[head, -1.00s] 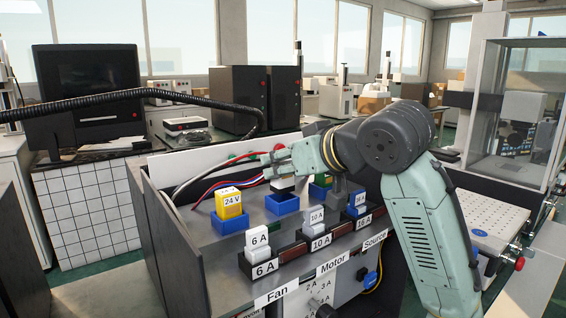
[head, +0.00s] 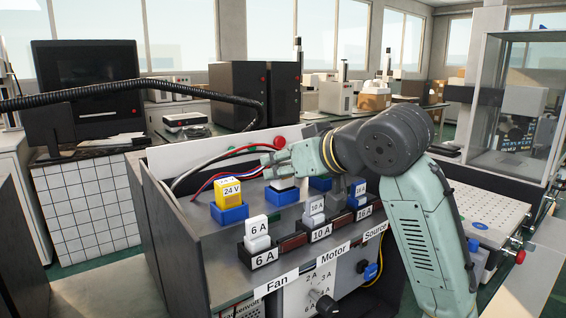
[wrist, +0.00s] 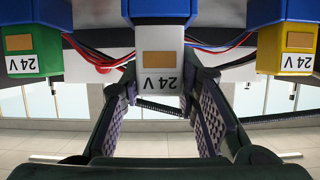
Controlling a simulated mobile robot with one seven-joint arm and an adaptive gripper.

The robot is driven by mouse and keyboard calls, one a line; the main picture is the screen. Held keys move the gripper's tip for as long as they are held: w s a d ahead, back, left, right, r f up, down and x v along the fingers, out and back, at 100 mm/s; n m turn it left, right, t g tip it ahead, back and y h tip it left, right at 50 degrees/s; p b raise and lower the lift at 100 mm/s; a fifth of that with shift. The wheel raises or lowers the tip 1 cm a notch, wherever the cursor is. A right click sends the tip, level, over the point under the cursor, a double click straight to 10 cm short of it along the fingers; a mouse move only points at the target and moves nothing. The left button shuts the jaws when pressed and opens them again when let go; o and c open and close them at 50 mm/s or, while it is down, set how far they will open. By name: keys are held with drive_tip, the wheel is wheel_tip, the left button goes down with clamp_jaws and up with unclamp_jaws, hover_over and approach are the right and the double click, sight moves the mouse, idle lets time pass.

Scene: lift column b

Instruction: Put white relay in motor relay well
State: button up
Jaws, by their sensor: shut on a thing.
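The white relay, labelled 24 V in the wrist view (wrist: 160,55), is between the two fingers of my gripper (head: 277,168). The gripper is shut on it from above. In the wrist view, which looks upside down, the relay's base meets the blue motor relay well (wrist: 160,10). In the head view the relay (head: 282,184) shows as a small pale strip under my fingers, at the mouth of the middle blue well (head: 284,197). How deep it sits cannot be told. My fingers and wrist hide most of it.
A yellow 24 V relay (head: 228,190) stands in the left blue well (head: 229,214). A green 24 V relay (wrist: 33,50) is on the other side. Wires (head: 225,175) run behind the wells. Fuse blocks (head: 258,235) labelled 6 A, 10 A and 16 A stand in front.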

drive_tip(key=shift+f+b, duration=0.45)
drive_tip(key=shift+f, duration=0.3)
drive_tip(key=o, duration=1.2)
drive_tip(key=v, duration=1.2)
drive_tip(key=shift+d, duration=0.1)
